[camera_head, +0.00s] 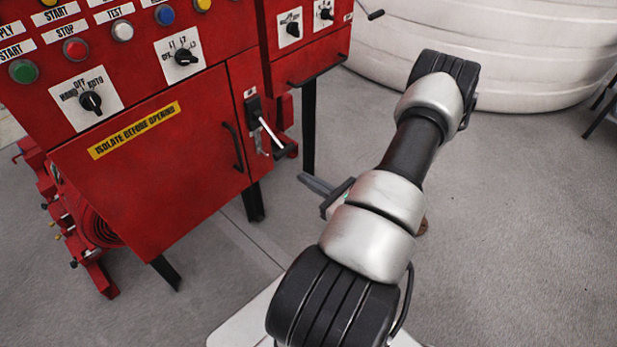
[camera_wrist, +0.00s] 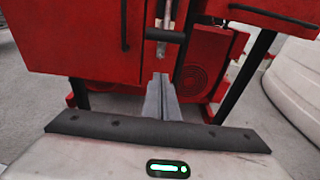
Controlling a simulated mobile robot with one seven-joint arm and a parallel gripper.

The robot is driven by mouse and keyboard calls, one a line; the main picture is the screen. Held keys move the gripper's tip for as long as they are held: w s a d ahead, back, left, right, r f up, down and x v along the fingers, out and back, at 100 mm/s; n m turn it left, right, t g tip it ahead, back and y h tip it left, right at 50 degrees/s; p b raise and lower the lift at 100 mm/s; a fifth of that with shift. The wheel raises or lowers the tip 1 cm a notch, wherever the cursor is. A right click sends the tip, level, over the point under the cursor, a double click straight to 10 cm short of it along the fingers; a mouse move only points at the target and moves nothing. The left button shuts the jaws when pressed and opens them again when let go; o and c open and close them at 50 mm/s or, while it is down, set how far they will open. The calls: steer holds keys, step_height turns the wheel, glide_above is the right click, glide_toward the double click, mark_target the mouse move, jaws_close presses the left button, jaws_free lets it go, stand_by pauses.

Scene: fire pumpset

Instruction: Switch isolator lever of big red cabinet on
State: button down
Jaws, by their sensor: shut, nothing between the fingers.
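The big red cabinet (camera_head: 150,190) stands at the left in the head view. Its isolator lever (camera_head: 268,131) is a silver rod on a black mount on the narrow right-hand front panel. The rod slants down and outward to a black handle (camera_head: 287,151). My gripper (camera_head: 303,178) is below and slightly right of this handle, apart from it in the head view. In the wrist view the gripper (camera_wrist: 160,78) is shut and empty, its grey fingers together. The lever's black handle (camera_wrist: 166,36) shows just above the fingertips there, with the silver rod above it.
A smaller red cabinet (camera_head: 305,55) on black legs adjoins at the right, with a black bar handle below it. A black door handle (camera_head: 232,147) is left of the lever. A large white tank (camera_head: 480,50) stands behind. Grey floor (camera_head: 530,220) is clear at the right.

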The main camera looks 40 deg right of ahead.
mark_target(274, 138)
steer(key=w+f, duration=0.1)
steer(key=w, duration=0.7)
steer(key=shift+s+a+r+b, duration=0.1)
steer(key=shift+s+r, duration=0.15)
steer(key=shift+r, duration=0.4)
steer(key=shift+s+a+r+b, duration=0.1)
steer(key=shift+s+r, duration=0.2)
steer(key=shift+r, duration=0.4)
steer(key=shift+s+a+r+b, duration=0.1)
steer(key=shift+s+r, duration=0.15)
steer(key=shift+r, duration=0.4)
steer(key=shift+d, duration=0.1)
